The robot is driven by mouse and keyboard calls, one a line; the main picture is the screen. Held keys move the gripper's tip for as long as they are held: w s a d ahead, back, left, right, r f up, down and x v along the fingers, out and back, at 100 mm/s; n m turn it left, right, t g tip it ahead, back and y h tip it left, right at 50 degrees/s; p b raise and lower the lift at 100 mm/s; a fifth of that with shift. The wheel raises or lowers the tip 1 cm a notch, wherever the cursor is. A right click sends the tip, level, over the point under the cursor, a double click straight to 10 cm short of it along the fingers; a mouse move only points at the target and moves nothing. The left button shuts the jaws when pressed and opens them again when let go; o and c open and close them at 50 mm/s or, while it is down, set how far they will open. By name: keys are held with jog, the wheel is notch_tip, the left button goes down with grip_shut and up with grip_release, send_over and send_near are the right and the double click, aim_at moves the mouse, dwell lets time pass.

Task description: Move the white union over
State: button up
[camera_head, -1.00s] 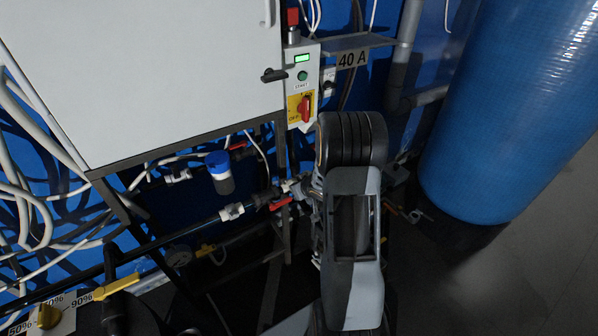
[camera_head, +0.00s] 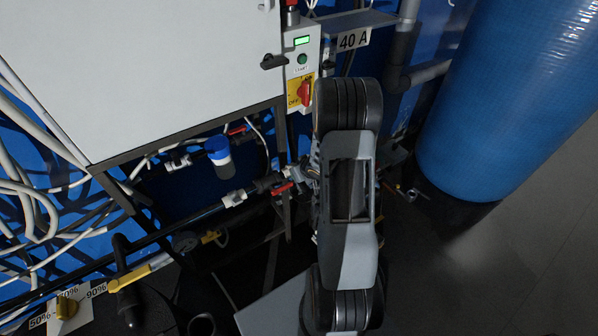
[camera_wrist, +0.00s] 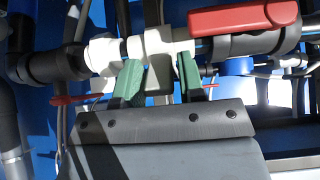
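The white union (camera_wrist: 104,56) sits in a dark pipe run in the wrist view, with a pale block-shaped part (camera_wrist: 159,55) to its right. My gripper (camera_wrist: 160,72) has two green fingers spread apart at the pipe's white fittings. The pale block shows between the fingertips, and I cannot tell whether they touch it. In the head view my arm hides the gripper and part of this pipe. White fittings (camera_head: 297,174) show just left of my arm there, and another white fitting (camera_head: 234,198) lies farther left on the pipe.
A red valve handle (camera_wrist: 242,18) is close to the right of the fingers. In the head view, a white cabinet (camera_head: 140,75), a switch box (camera_head: 301,70) and a large blue tank (camera_head: 510,90) stand around my arm. Floor at the lower right is clear.

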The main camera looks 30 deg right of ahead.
jog(key=shift+o, duration=1.4)
jog(key=shift+r, duration=0.1)
jog(key=p+v, duration=0.4)
jog(key=v, duration=1)
